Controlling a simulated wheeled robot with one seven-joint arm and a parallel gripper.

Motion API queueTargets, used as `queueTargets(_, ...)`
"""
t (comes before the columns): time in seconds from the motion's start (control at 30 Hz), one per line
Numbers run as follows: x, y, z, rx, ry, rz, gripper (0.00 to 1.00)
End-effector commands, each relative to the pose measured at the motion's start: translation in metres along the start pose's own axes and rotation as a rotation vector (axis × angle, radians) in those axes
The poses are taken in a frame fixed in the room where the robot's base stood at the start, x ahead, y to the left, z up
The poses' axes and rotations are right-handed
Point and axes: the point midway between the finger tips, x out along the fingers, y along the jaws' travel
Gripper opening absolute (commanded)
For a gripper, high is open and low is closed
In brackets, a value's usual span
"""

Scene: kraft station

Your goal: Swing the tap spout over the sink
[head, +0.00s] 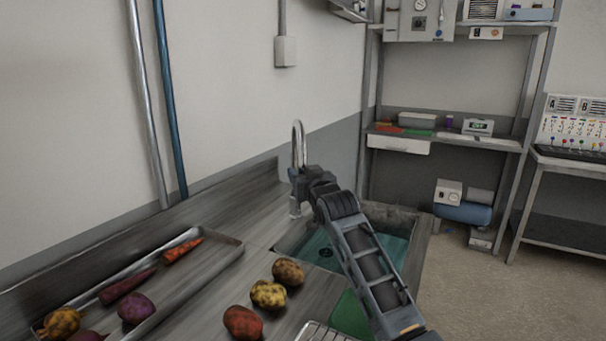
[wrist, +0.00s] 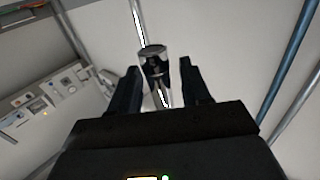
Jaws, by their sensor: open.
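The tap spout (head: 299,138) is a tall shiny metal arch at the back edge of the counter, beside the left back part of the sink (head: 400,262). Its lower part (head: 295,208) shows below my gripper. My gripper (head: 298,176) is at the spout, partly covering its middle. In the wrist view, my gripper (wrist: 162,78) is open, with one dark finger on each side of the metal tap (wrist: 153,56). A gap shows beside the tap; whether either finger touches it I cannot tell.
A tray (head: 215,262) with carrots and other vegetables lies at left. Several potatoes (head: 268,294) sit on the counter before the sink. A green board (head: 350,314) lies near the sink front. The wall with pipes (head: 170,100) stands close behind.

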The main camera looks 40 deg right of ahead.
Motion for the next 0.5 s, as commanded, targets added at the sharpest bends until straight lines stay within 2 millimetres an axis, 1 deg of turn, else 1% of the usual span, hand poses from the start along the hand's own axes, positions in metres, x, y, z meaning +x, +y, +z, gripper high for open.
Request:
queueTargets(0.13, -0.0002, 0.0, -0.0001, 0.0, 0.0, 0.0, 0.46)
queueTargets(0.5, -0.0004, 0.0001, -0.0002, 0.0, 0.001, 0.0, 0.11)
